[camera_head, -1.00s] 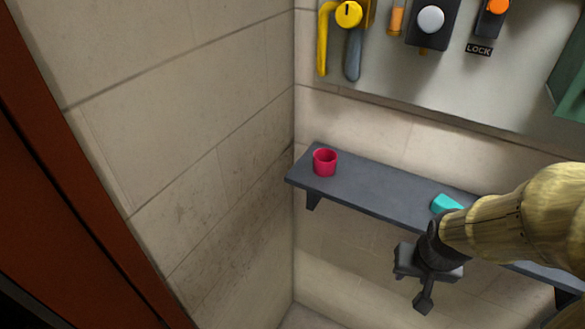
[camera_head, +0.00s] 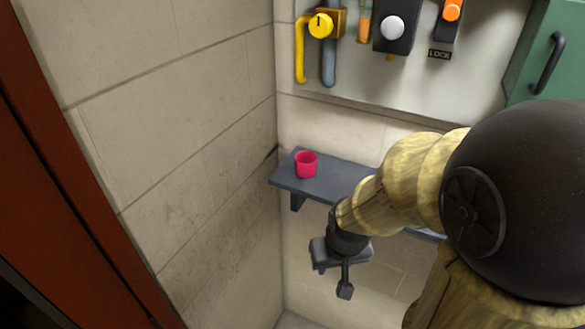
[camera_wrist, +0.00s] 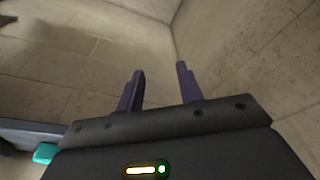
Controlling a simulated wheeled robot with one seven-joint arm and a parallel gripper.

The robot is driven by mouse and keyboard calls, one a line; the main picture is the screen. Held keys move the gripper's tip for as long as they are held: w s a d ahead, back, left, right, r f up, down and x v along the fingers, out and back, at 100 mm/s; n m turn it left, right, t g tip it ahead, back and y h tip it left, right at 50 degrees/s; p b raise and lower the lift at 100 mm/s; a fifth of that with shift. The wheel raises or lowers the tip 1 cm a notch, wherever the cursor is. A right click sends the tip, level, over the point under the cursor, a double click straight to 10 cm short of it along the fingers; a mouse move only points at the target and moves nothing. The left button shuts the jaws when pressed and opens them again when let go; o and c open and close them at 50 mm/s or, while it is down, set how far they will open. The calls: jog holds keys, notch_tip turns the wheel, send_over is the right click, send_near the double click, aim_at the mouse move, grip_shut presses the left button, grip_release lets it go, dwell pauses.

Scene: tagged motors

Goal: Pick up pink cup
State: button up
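The pink cup (camera_head: 306,165) stands upright near the left end of the grey shelf (camera_head: 290,185) in the head view. My gripper (camera_head: 345,280) is in front of the shelf and lower than it, to the right of the cup and apart from it. In the wrist view my gripper (camera_wrist: 160,88) shows two dark fingers spread apart with nothing between them. The cup does not show in the wrist view.
A teal object (camera_wrist: 45,153) shows beside the shelf edge (camera_wrist: 30,130) in the wrist view; my arm hides it in the head view. A panel with a yellow valve (camera_head: 321,25) and a green box (camera_head: 545,60) is above the shelf. A wall (camera_head: 180,150) closes the left side.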

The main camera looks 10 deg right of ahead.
jog(key=o, duration=0.7)
jog(key=shift+w+a, duration=0.25)
jog(key=shift+w, duration=0.1)
jog(key=shift+o, duration=1.3)
jog(key=w+a+t, duration=0.3)
jog(key=w, duration=0.3)
jog(key=w+a+m+t+b, duration=0.1)
jog(key=w+a+t, duration=0.1)
jog(key=w, duration=0.4)
jog(key=shift+w+a+r+m+t, duration=0.2)
jog(key=shift+a+r+m+t, duration=0.15)
jog(key=shift+a, duration=0.55)
jog(key=w+a+r+m+t+h, duration=0.1)
jog(key=r+m+t+h, duration=0.1)
jog(key=h, duration=0.3)
jog(key=w+a+r+m+t+h+b, duration=0.1)
jog(key=w+r+m+t+h, duration=0.1)
jog(key=r+m+t+h, duration=0.1)
jog(key=r+t+h, duration=0.1)
jog(key=h, duration=0.1)
jog(key=shift+w+a+r+h, duration=0.15)
jog(key=shift+w+a+h, duration=0.15)
jog(key=shift+a, duration=0.1)
jog(key=shift+m, duration=0.25)
